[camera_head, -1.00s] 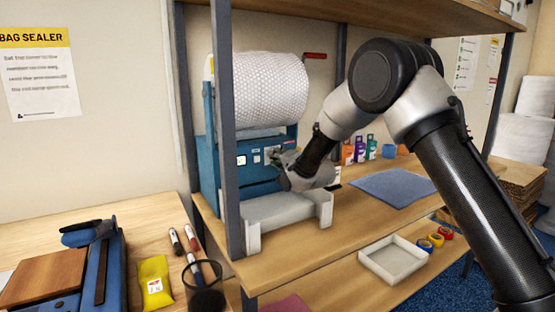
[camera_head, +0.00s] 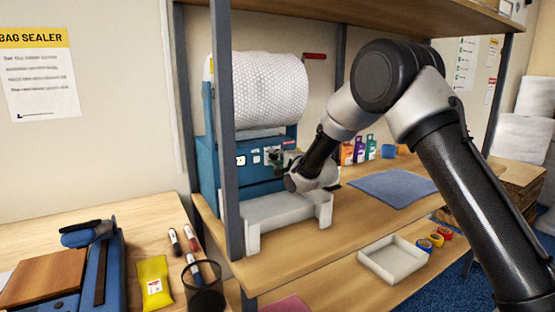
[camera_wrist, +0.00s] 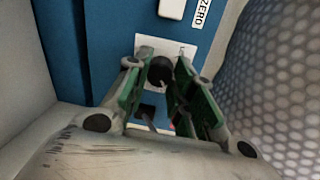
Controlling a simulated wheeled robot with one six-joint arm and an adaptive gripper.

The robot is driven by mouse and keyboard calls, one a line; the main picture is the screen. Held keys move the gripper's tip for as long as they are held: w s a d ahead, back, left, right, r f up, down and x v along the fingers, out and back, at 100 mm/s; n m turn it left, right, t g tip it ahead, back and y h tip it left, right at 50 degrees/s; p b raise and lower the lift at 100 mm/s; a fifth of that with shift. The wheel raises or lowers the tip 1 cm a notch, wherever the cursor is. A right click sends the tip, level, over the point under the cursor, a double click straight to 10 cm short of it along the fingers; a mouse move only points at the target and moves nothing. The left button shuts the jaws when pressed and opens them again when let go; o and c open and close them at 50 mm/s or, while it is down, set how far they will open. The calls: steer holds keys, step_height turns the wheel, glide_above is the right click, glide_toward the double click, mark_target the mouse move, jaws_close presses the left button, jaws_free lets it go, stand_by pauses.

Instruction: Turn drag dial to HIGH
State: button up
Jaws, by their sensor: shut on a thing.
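The drag dial (camera_wrist: 160,72) is a small black knob on a white plate (camera_wrist: 172,46) on the front of the blue machine (camera_head: 207,150). My gripper (camera_wrist: 158,78) has its green-padded fingers on both sides of the knob, shut on it. In the head view my gripper (camera_head: 276,158) reaches the machine's front panel from the right, and its fingers and wrist hide the dial. The dial's pointer and setting marks cannot be read. A "ZERO" label (camera_wrist: 202,13) sits beside a white button or switch (camera_wrist: 172,8) above the dial plate in the wrist view.
A bubble-wrap roll (camera_head: 262,90) sits on top of the machine. A pale tray (camera_head: 285,211) stands before it. A grey shelf post (camera_head: 226,130) rises at the left. A blue mat (camera_head: 393,187) and several small boxes and bottles lie to the right.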

steer(key=o, duration=1.1)
steer(key=shift+c, duration=0.2)
steer(key=v, duration=1.2)
